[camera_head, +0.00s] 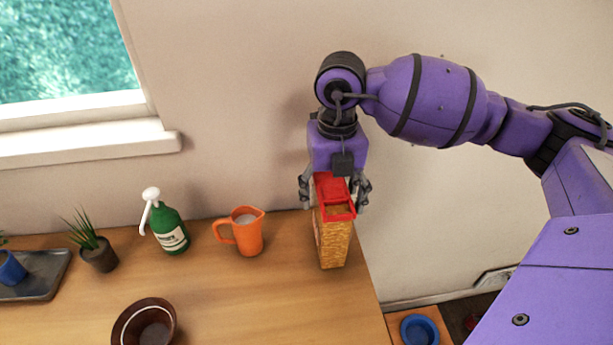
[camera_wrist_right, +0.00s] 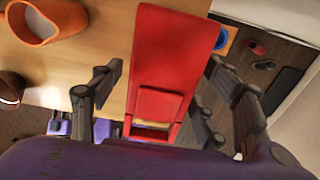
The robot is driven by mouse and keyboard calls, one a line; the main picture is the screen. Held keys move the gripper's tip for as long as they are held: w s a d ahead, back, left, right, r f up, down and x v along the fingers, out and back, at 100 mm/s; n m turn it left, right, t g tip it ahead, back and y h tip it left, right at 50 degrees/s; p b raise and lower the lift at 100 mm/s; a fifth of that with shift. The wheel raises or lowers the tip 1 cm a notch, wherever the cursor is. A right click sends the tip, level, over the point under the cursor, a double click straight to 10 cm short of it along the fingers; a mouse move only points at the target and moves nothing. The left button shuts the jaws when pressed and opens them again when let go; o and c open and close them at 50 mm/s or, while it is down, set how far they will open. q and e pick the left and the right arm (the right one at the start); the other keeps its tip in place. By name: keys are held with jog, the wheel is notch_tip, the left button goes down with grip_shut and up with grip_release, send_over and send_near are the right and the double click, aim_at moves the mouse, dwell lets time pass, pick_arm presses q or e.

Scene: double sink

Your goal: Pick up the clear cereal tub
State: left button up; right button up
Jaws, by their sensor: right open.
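The clear cereal tub (camera_head: 333,241) stands upright near the right end of the wooden counter, filled with golden cereal. Its red lid (camera_head: 335,195) has a flap at the front. My right gripper (camera_head: 335,200) points down over the tub, its fingers on either side of the lid. In the right wrist view the red lid (camera_wrist_right: 172,60) lies between the open fingers of the gripper (camera_wrist_right: 170,95), with gaps visible on both sides. My left gripper is in neither view.
An orange jug (camera_head: 247,238) stands left of the tub. Further left are a green pump bottle (camera_head: 171,234), a potted plant (camera_head: 100,256) and a grey tray (camera_head: 45,270). A brown bowl (camera_head: 126,319) sits at the front. The counter (camera_head: 220,290) ends just right of the tub; the wall is behind.

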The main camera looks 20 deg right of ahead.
notch_tip(320, 180, down, 2)
jog(key=shift+s, duration=0.1)
jog(key=shift+c, duration=0.2)
grip_shut()
